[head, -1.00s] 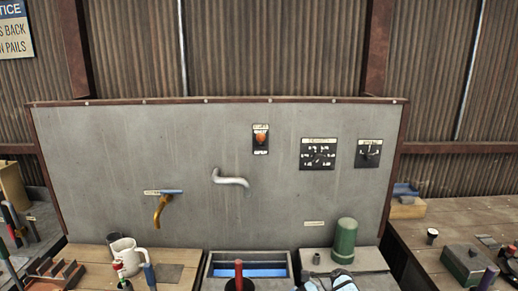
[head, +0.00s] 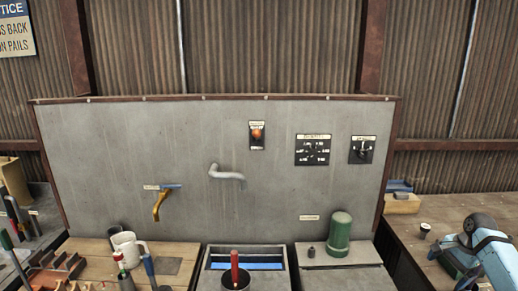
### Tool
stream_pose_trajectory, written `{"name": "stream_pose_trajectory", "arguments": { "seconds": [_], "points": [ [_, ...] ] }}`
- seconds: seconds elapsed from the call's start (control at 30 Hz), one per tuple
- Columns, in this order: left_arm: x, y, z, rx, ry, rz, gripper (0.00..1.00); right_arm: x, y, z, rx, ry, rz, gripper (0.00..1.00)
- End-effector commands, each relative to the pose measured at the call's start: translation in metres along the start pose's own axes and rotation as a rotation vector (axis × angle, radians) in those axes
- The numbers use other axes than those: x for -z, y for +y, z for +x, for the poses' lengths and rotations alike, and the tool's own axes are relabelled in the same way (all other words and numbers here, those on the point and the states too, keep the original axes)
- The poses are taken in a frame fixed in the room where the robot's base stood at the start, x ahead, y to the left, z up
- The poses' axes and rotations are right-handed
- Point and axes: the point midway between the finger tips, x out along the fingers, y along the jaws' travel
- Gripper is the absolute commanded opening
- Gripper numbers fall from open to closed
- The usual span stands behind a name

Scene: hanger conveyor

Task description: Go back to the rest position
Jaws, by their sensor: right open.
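My right arm, pale blue with a dark round joint, comes in at the lower right edge in the head view. My right gripper (head: 482,240) is at this end, over the right-hand bench and clear of the grey panel (head: 110,130). It holds nothing that I can see; its fingertips are hard to make out. My left gripper is not in view.
The panel carries a yellow-handled lever (head: 160,203), a grey bent handle (head: 227,175), an orange lamp (head: 257,134), a dial (head: 313,150) and a knob (head: 362,149). A green cylinder (head: 340,233) stands below. The right bench (head: 440,212) holds small items near my arm.

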Motion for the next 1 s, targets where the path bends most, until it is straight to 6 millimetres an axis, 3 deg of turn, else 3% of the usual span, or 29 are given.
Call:
{"name": "stream_pose_trajectory", "arguments": {
  "seconds": [0.1,0.23,0.47,0.7,0.83,1.0],
  "points": [
    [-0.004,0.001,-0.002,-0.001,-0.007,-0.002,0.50,0.022,0.016,-0.036,-0.012,0.109,-0.032,1.00],
    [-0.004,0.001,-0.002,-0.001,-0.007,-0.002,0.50,0.037,0.029,-0.067,-0.022,0.212,-0.074,1.00],
    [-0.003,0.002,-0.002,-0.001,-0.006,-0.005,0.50,0.073,-0.014,-0.080,0.156,0.498,-0.364,1.00],
    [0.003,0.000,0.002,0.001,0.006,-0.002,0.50,0.107,-0.060,-0.129,0.247,0.969,-0.793,1.00],
    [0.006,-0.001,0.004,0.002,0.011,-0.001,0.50,0.111,-0.083,-0.163,0.229,1.252,-1.038,1.00],
    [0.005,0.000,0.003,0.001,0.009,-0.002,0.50,0.102,-0.102,-0.199,0.156,1.570,-1.296,1.00]
  ]
}}
